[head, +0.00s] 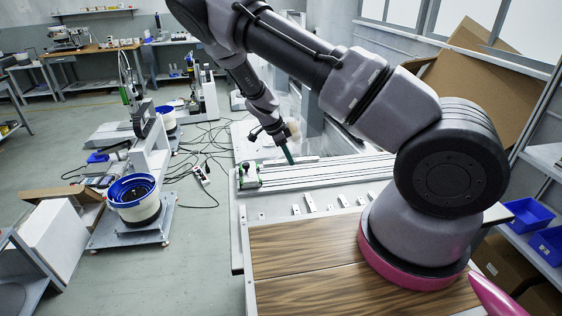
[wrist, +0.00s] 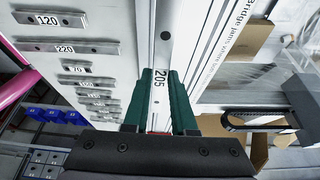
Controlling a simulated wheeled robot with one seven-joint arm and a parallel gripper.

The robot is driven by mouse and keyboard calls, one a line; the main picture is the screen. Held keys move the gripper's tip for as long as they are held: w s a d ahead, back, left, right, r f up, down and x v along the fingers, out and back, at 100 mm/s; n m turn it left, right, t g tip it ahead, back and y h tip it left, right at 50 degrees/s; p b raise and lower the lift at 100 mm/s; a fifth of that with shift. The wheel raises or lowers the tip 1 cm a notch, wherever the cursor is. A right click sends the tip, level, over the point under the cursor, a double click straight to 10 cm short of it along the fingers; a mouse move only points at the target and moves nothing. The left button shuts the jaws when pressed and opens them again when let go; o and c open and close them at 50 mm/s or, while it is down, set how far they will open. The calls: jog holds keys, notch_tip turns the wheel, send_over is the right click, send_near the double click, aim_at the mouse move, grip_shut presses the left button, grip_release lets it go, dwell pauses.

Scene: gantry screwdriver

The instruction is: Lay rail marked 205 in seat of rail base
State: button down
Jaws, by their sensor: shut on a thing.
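The rail marked 205 (wrist: 163,50) is a narrow grey metal bar with a hole near its upper end in the wrist view. My gripper (wrist: 162,82) has green fingers, one on each side of this rail, and is shut on it. In the head view my gripper (head: 288,156) reaches down over the long pale rail base (head: 320,173) on the bench. Whether the rail touches the seat of the base cannot be told. The near end of the rail is hidden by my gripper.
Other rails, marked 120 (wrist: 48,19), 220 (wrist: 66,47) and 70 (wrist: 78,68) among them, lie to the left in the wrist view. A green-and-black block (head: 248,176) stands at the left end of the rail base. Blue bins (head: 530,215) are at the right.

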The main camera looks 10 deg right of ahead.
aim_at(282, 161)
jog(key=shift+f, duration=3.35)
jog(key=shift+f, duration=0.45)
jog(key=c, duration=0.6)
grip_release()
jog(key=shift+c, duration=0.2)
jog(key=shift+a+r, duration=0.1)
jog(key=v, duration=1)
jog(key=shift+r, duration=0.3)
notch_tip(282, 161, up, 7)
